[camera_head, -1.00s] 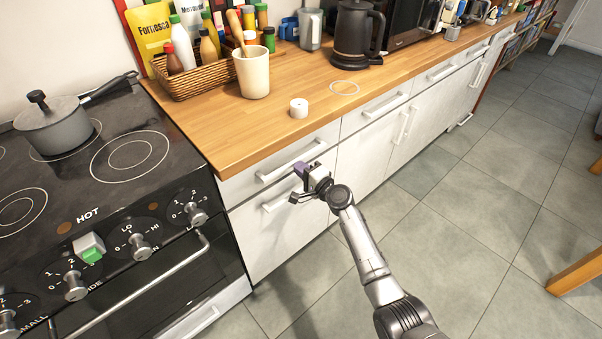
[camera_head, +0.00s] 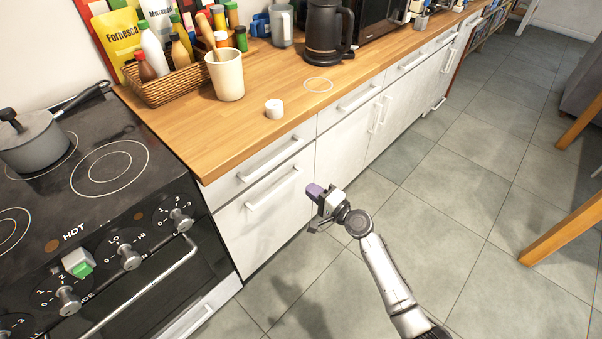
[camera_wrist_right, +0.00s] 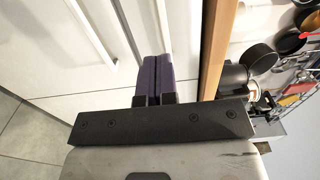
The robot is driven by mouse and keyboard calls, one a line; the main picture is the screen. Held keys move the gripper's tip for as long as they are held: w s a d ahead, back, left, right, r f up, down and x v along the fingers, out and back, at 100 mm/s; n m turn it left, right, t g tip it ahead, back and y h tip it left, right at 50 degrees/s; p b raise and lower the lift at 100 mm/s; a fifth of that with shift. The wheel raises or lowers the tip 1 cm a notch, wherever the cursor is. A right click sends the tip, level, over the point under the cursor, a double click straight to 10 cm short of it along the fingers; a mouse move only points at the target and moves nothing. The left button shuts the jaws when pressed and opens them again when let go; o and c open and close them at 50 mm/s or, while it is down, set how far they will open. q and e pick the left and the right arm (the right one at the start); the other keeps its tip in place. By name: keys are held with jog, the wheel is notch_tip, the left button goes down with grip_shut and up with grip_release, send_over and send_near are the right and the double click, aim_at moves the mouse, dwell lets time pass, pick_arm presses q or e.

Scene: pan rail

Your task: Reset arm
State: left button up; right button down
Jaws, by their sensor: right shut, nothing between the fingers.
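My right gripper (camera_head: 314,191) is out over the floor in front of the white drawers, to the right of the stove. Its purple fingers also show in the right wrist view (camera_wrist_right: 154,76), where they are pressed together with nothing between them. The gripper appears clear of the drawer fronts and below the countertop edge. My left gripper is not in view.
The stove (camera_head: 113,249) with a grey pot (camera_head: 36,147) stands at the left. The wooden counter (camera_head: 205,130) holds a basket (camera_head: 172,84), a cream cup (camera_head: 226,75), a white cylinder (camera_head: 274,109) and a black kettle (camera_head: 324,32). Open tiled floor (camera_head: 450,210) lies at right; a wooden leg (camera_head: 570,228) stands there.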

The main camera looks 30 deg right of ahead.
jog(key=shift+s, duration=0.15)
jog(key=s+a+r+n+g+h+p, duration=0.1)
jog(key=s+a+n+g+h, duration=0.2)
jog(key=s+n+g, duration=0.7)
jog(key=s+a+n+h+p, duration=0.25)
jog(key=s+n, duration=0.35)
jog(key=s, duration=1)
jog(key=s+a+f+g, duration=0.1)
jog(key=s+f+g, duration=0.15)
jog(key=s, duration=0.45)
jog(key=s+a+f+g, duration=0.1)
jog(key=s+f, duration=0.2)
jog(key=s, duration=0.3)
notch_tip(320, 180, up, 37)
jog(key=p, duration=3.8)
jog(key=shift+s+r+p, duration=0.2)
jog(key=shift+s+p, duration=0.1)
